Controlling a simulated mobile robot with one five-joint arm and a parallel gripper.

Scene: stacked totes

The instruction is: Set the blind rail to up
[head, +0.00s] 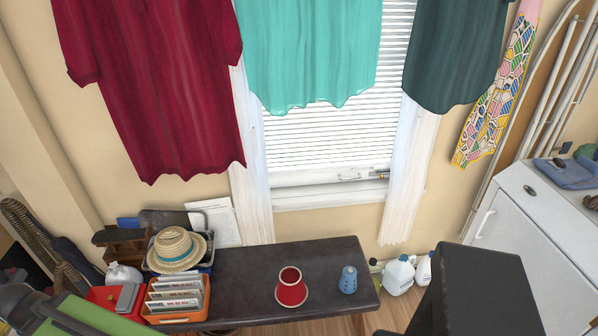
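The white blind (318,140) hangs in the window, its slats reaching almost down to the sill. Its pale bottom rail (305,178) seems to be the band low in the window, just above the sill (325,197); rail and window frame are hard to tell apart. A small metal latch or handle (350,178) shows at the right of this band. The blind's upper part is hidden behind hanging clothes. My gripper is not seen in the head view.
A teal garment (310,50) and dark green garment (455,50) hang before the window, a red one (160,80) left. Below stands a dark bench (240,290) with a red pot (291,290) and blue shaker (348,280). A black block-like object (485,290) fills the lower right.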

